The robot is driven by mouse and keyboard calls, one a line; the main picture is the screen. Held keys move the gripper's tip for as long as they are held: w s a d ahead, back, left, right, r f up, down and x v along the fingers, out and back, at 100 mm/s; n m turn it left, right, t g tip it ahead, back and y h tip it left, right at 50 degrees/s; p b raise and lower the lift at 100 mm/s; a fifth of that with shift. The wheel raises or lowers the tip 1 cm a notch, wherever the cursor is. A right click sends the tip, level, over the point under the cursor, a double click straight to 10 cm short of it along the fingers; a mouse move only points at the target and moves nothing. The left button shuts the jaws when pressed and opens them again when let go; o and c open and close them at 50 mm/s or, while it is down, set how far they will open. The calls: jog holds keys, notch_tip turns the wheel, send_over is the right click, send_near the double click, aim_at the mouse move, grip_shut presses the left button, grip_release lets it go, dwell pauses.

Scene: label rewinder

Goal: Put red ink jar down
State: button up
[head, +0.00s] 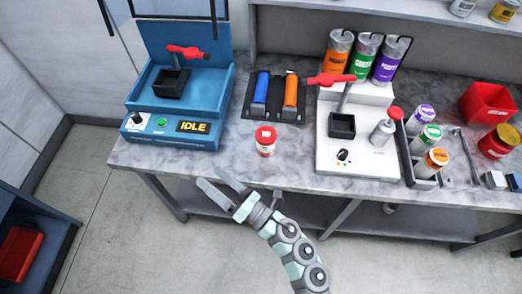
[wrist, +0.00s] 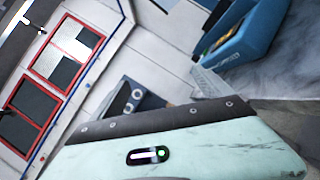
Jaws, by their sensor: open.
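The red ink jar (head: 266,143), small with a red lid and a pale label, stands upright on the marble worktop (head: 215,165) near its front edge, in the head view. My gripper (head: 209,177) is open and empty, left of and in front of the jar, by the worktop's front edge. It is apart from the jar. The wrist view shows my gripper's pale green body in the foreground, and the jar is not seen there.
A blue machine (head: 178,133) marked IDLE stands left of the jar. A tray (head: 275,119) with blue and orange rollers lies behind it. A white machine (head: 355,160) stands to the right, then a rack of small jars (head: 408,160), a red bin (head: 487,103) and a larger red jar (head: 497,141).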

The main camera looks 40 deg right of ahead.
jog(key=s+d+f+n+g+h+b, duration=0.1)
jog(key=s+d+f+h, duration=0.1)
jog(key=d+f+h, duration=0.5)
jog(key=n+g+h+b, duration=0.2)
jog(key=n, duration=0.1)
send_near(271, 148)
jog(key=shift+w, duration=1.25)
jog(key=x, duration=0.3)
jog(key=p+x, duration=0.1)
jog(key=x, duration=0.1)
jog(key=shift+d+r, duration=0.15)
jog(key=shift+d, duration=0.15)
jog(key=shift+p+x, duration=0.5)
jog(key=shift+x, duration=2.25)
jog(key=shift+c, duration=0.2)
jog(key=shift+r, duration=0.1)
grip_shut()
